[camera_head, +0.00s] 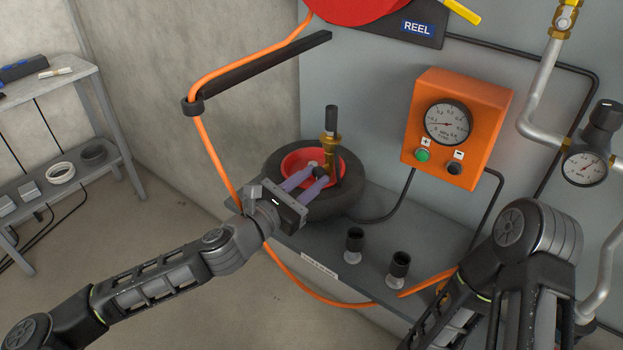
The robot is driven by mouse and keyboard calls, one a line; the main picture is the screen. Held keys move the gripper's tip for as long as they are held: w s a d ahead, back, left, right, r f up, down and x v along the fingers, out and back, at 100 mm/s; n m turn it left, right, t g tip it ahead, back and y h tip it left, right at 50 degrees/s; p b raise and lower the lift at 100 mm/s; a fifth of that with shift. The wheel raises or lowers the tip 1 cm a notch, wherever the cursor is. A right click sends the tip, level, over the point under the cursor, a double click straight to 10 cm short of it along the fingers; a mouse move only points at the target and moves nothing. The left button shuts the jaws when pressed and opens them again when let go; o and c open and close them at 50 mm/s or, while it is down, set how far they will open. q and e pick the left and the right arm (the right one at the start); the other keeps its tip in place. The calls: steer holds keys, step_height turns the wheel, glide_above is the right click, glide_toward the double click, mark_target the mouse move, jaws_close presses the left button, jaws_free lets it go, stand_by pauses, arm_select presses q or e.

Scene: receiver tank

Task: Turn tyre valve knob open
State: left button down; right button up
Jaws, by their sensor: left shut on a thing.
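A black tyre (262,172) with a red rim (296,160) lies on the grey shelf against the wall. A brass fitting (330,148) with a black upright handle (331,118) stands at the rim's far right side. My left gripper (317,174) reaches over the tyre from the left. Its purple fingers are shut on a small dark piece at the rim, seemingly the tyre valve knob, mostly hidden between the fingertips. I cannot tell how far the knob is turned. My right arm is at the lower right; its gripper does not show.
An orange gauge box (437,158) with a green button (422,155) hangs on the wall. Two dark fittings (354,244) (399,268) stand on the shelf front. An orange hose (206,143) hangs beside my left gripper. Pipes and another gauge (585,168) are at right.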

arm_select(q)
steer(key=c, duration=1.1)
jaws_free()
steer(key=shift+c, duration=0.2)
steer(key=v, duration=0.7)
steer(key=shift+s+a+b, duration=0.2)
steer(key=shift+s+b, duration=0.1)
steer(key=shift+s, duration=0.1)
steer(key=shift+f, duration=0.1)
